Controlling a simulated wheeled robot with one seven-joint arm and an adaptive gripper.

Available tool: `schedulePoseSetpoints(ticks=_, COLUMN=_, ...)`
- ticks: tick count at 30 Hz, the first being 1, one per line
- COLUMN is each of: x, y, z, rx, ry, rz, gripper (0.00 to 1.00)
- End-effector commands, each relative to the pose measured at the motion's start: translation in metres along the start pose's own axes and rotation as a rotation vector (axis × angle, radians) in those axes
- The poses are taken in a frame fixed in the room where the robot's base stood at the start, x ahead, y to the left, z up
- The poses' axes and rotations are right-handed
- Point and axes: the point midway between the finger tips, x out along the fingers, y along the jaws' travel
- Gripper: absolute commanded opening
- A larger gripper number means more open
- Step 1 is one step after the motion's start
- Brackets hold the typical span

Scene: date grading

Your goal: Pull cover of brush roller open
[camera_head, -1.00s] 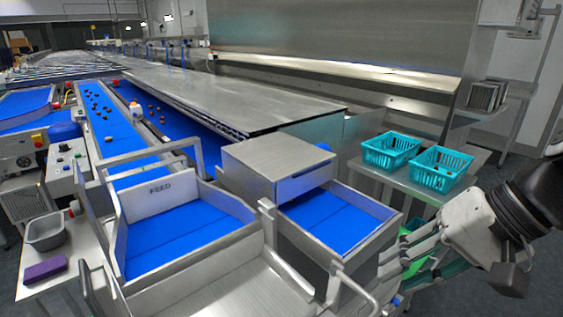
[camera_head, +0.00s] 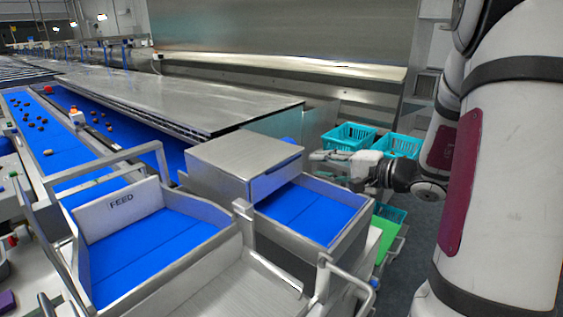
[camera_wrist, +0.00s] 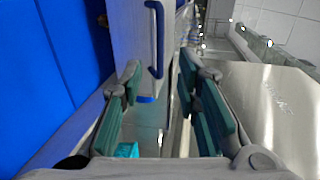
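The brush roller cover appears to be the brushed-metal box (camera_head: 243,157) over the blue belt in the head view. In the wrist view its pale metal face (camera_wrist: 132,42) shows at the top, with a dark blue bar handle (camera_wrist: 157,40) on it. My gripper (camera_head: 318,162) is to the right of the box, close to its right end. In the wrist view my gripper (camera_wrist: 158,85) has its green-padded fingers spread apart with nothing between them. The handle lies ahead of the fingertips, roughly in line with the gap.
The FEED hopper (camera_head: 121,204) stands left of the box. A metal side wall (camera_head: 345,243) edges the blue belt below my gripper. Teal baskets (camera_head: 348,137) stand behind my gripper. A long steel cover (camera_head: 180,100) runs behind the box.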

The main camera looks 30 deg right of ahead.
Motion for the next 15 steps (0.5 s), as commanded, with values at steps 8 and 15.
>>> schedulePoseSetpoints(ticks=8, x=0.057, y=0.0, z=0.002, rx=0.0, ry=-0.006, rz=0.0, gripper=0.3)
schedulePoseSetpoints(ticks=15, x=0.095, y=0.0, z=0.001, rx=0.001, ry=-0.004, rz=0.001, gripper=0.3)
